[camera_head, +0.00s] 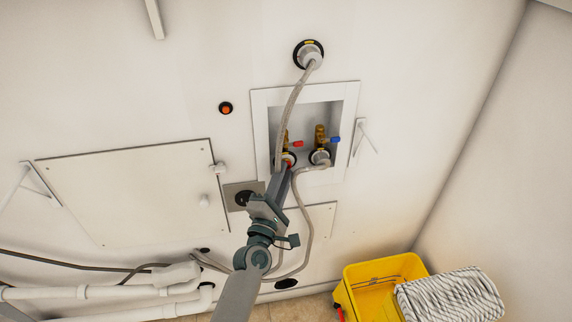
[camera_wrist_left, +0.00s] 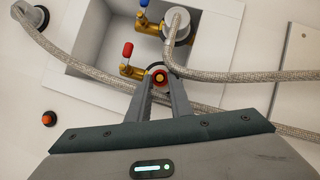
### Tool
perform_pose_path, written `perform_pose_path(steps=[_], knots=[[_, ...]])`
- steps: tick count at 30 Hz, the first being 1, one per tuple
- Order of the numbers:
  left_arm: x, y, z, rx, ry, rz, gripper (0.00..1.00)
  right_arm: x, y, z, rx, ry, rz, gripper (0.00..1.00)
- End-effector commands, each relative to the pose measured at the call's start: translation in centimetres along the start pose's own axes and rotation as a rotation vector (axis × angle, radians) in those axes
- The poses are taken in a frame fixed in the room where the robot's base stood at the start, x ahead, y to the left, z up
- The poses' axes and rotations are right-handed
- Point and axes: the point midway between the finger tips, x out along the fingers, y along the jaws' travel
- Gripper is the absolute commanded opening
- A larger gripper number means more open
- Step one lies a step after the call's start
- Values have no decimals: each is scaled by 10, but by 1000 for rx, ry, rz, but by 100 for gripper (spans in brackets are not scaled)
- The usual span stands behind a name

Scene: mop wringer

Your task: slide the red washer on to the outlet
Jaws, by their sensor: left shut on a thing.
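The small red washer (camera_wrist_left: 160,79) is between the fingertips of my left gripper (camera_wrist_left: 159,84) in the left wrist view, and the jaws are shut on it. A sliver of red (camera_head: 289,164) shows at the fingertips in the head view. The brass valve with the red handle (camera_wrist_left: 127,50) is in the recessed wall box, and its brass body (camera_wrist_left: 131,71) runs up to the washer. A brass-coloured centre shows inside the red ring. I cannot tell whether the washer is around the outlet or just in front of it. My right gripper is not in view.
The blue-handled valve (camera_head: 320,135) has a braided hose (camera_head: 311,166) at its lower end. Another braided hose (camera_head: 291,105) hangs from a round wall fitting (camera_head: 309,55) and passes close by my left gripper. A yellow mop bucket (camera_head: 375,283) stands on the floor at lower right.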

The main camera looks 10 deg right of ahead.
Motion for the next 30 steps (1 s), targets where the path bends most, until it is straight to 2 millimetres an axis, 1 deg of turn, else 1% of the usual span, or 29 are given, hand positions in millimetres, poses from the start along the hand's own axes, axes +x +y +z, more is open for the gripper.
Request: perform_pose_path(steps=[13, 23, 24, 26, 30], knots=[[0, 0, 0, 0, 0, 0, 0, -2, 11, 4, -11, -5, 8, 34], [2, 0, -1, 0, 0, 0, 0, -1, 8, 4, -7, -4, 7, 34], [2, 0, -1, 0, 0, 0, 26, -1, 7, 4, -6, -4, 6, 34], [2, 0, -1, 0, 0, 0, 41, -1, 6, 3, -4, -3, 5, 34], [2, 0, -1, 0, 0, 0, 41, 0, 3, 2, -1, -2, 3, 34]])
